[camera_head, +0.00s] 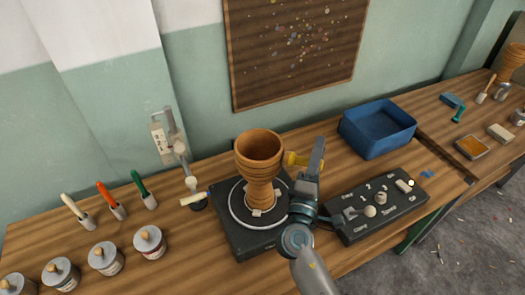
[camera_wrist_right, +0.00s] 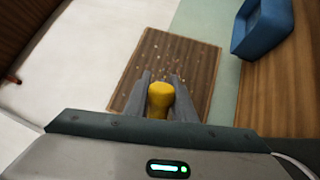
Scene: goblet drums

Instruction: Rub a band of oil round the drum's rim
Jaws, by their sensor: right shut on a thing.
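The goblet drum (camera_head: 258,170), brown and ringed with wider bands at its top, stands upright on a round plate (camera_head: 237,217) on a dark square base. My right gripper (camera_head: 304,160) is to the right of the drum's bowl, shut on a yellow applicator (camera_head: 292,159). The applicator's tip points left at the bowl's side, just below the rim; I cannot tell whether it touches. In the right wrist view the yellow applicator (camera_wrist_right: 160,99) shows between the two grey fingers. The drum is not recognisable in that view. My left gripper is not in view.
A dark control box (camera_head: 352,231) with knobs lies right of the turntable, close to my right arm. A blue bin (camera_head: 377,129) stands behind it. A small stand (camera_head: 193,186) with a cream roller is left of the drum. Lidded tins (camera_head: 150,243) and coloured-handled tools (camera_head: 143,189) are further left.

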